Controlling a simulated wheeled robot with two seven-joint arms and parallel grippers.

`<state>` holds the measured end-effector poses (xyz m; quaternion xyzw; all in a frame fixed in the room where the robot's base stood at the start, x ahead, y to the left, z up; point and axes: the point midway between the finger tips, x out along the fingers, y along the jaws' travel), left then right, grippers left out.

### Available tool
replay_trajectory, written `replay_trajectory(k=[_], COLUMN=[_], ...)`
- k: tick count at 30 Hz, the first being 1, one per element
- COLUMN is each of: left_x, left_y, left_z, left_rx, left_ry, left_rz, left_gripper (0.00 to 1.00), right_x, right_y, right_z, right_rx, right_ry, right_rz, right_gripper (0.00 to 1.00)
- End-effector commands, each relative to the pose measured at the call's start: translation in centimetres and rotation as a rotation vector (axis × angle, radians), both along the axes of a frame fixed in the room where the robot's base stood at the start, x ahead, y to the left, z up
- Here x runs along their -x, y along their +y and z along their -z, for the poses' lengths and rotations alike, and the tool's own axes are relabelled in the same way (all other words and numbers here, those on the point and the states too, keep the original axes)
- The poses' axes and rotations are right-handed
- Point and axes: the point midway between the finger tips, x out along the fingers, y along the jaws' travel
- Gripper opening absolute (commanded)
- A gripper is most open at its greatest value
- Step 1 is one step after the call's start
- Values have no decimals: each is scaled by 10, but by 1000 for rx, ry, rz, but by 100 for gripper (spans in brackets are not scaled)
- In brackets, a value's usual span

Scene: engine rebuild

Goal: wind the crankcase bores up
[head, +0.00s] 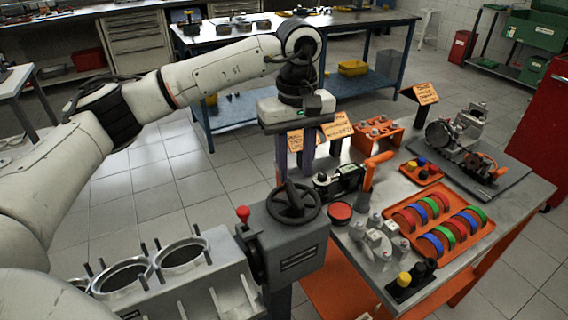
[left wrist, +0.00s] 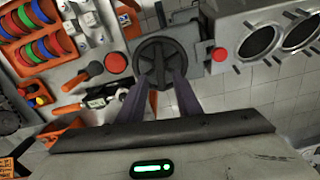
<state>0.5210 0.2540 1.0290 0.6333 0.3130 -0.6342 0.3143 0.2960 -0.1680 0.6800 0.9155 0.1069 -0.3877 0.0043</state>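The crankcase (head: 205,285) is a grey block at the lower left of the head view, with round bores (head: 182,256) open toward the camera and studs around them. The bores also show at the top right of the left wrist view (left wrist: 258,42). A grey gearbox (head: 300,240) with a dark handwheel (head: 293,204) and a red knob (head: 243,213) stands at its right end. My left gripper (head: 295,168) is open and empty, fingers pointing down above the handwheel. In the left wrist view the wheel (left wrist: 162,62) lies beyond the fingertips. My right gripper is out of view.
A steel workbench (head: 525,195) at right holds an orange tray (head: 475,244) of coloured rings, a grey engine part (head: 455,130), an orange-handled tool (head: 372,168) and sign cards (head: 426,93). A blue table (head: 250,40) stands behind. Open tiled floor lies between.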

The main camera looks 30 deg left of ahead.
Motion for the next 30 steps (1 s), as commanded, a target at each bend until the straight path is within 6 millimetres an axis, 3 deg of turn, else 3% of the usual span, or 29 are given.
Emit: replay_trajectory(k=[8, 26, 30], left_x=[-1, -1, -1], left_y=[-2, -1, -1], left_z=[9, 69, 65], left_rx=[-3, -3, -4], left_ry=[0, 1, 0], left_rz=[65, 62, 62], left_gripper=[31, 31, 11], right_x=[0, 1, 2], right_y=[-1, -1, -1], right_z=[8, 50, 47], right_rx=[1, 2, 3], right_ry=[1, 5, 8], right_rz=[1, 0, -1], right_gripper=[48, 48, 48])
